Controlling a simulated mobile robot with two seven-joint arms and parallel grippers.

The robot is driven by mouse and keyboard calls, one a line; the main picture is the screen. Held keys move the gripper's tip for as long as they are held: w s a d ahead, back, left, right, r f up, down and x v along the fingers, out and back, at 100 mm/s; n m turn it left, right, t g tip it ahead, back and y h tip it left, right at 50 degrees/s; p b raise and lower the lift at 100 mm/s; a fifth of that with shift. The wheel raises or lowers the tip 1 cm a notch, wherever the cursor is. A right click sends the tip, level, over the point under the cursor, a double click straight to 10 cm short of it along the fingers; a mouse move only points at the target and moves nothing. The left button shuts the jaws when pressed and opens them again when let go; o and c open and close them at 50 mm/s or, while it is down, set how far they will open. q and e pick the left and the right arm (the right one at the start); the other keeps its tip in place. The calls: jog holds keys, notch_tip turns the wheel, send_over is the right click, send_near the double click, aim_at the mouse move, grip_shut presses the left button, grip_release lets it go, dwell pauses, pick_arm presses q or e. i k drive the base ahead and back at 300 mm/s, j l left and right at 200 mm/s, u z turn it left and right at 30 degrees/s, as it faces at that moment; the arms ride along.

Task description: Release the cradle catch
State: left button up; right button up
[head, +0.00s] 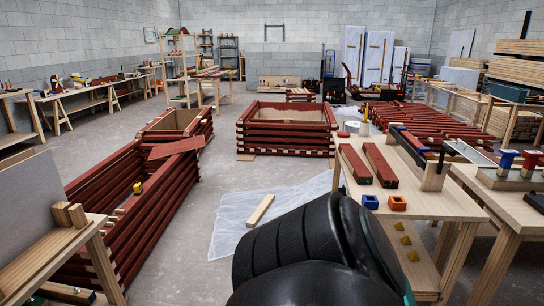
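I cannot make out a cradle catch for certain. On the wooden workbench (420,203) at the right stands an upright wooden block (434,176) with a dark rod rising beside it. Two dark red battens (354,166) lie side by side on the bench left of that block. A large black rounded part of my own body fills the bottom middle and hides the floor and part of the bench's front. Neither of my grippers shows.
A blue block (370,202) and an orange block (397,203) sit at the bench's front edge. Red stacked-batten frames (287,131) stand on the floor at the left and middle. A pale sheet (235,208) with a wooden piece (260,210) lies beside the bench. Grey floor is clear between.

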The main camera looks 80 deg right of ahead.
aim_at(382, 121)
jog(key=z, duration=3.25)
jog(key=i+j+u, duration=0.5)
jog(key=i, duration=0.25)
jog(key=i+u, duration=0.35)
jog(key=i, duration=1.45)
jog(key=i+z, duration=0.35)
jog(key=i, duration=0.25)
jog(key=i+j+z, duration=0.3)
jog(key=i, duration=0.3)
